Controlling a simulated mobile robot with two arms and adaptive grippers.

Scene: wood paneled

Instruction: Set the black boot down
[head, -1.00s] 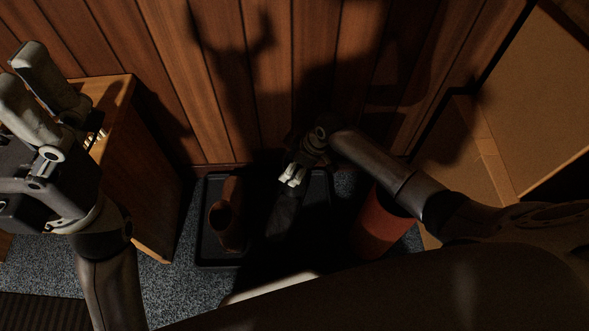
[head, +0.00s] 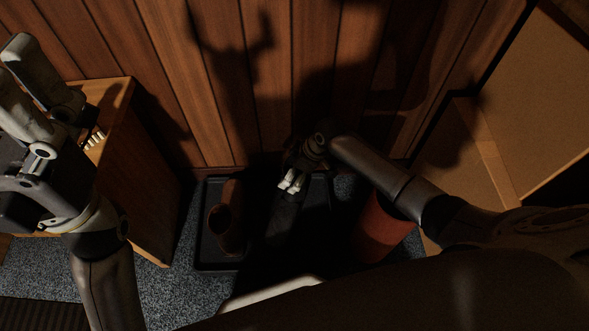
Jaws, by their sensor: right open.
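The black boot (head: 284,217) shows as a dark shape in deep shadow on the black tray (head: 217,267), right of a brown boot (head: 226,226). Its outline is hard to make out. My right gripper (head: 291,181) is open with its pale fingertips at the boot's far end. I cannot tell whether they touch it. My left gripper (head: 14,62) is raised at the left edge, its two fingers apart and empty, far from the tray.
A wooden cabinet (head: 147,190) stands left of the tray. A red-brown cylindrical bin (head: 381,232) stands right of it, partly behind my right arm. A paneled wall (head: 226,90) rises close behind. Grey carpet (head: 168,292) is clear at front left.

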